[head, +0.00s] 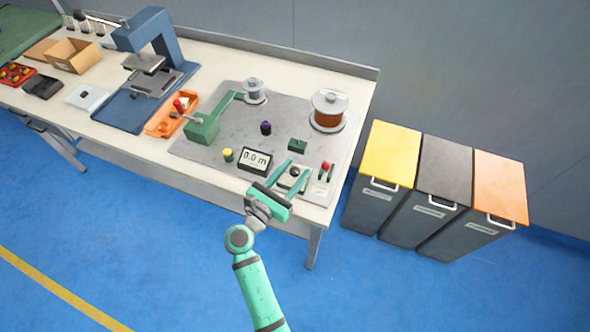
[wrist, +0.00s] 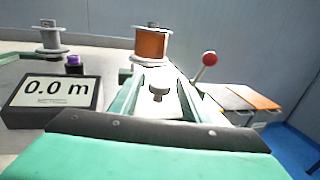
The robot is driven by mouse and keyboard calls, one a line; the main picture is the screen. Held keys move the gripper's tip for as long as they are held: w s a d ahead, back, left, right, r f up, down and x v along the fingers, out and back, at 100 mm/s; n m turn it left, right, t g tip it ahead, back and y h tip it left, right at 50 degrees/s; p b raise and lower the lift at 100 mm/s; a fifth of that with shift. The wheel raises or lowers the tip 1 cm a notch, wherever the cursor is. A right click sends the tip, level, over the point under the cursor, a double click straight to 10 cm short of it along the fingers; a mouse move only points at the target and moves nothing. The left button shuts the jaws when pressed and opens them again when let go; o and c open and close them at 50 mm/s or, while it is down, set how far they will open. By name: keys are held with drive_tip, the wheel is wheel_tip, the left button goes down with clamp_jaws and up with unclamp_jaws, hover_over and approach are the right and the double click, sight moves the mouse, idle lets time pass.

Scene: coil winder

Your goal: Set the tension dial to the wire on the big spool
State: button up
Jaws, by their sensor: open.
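The big spool (head: 328,114) stands at the right back of the grey mat and carries orange-brown, copper-looking wire; the wrist view shows it (wrist: 152,44) straight ahead. A dark knob, apparently the tension dial (head: 294,172), sits on a pale plate at the front right of the mat. In the wrist view this dial (wrist: 158,91) shows as a grey knob between my fingers. My gripper (head: 298,167) is open and empty, with one finger on each side of the dial; I cannot tell whether either touches it. The dial's markings and setting are not readable.
A display (head: 256,159) reading 0.0 m stands left of my gripper. A red-knobbed lever (head: 326,167) stands close on the right. A green block (head: 298,145) lies just beyond. A small spool (head: 252,91), purple knob (head: 266,128) and yellow button (head: 228,155) are farther left.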

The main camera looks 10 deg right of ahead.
drive_tip(key=shift+w+d, duration=0.15)
drive_tip(key=shift+d, duration=0.05)
drive_tip(key=c, duration=1)
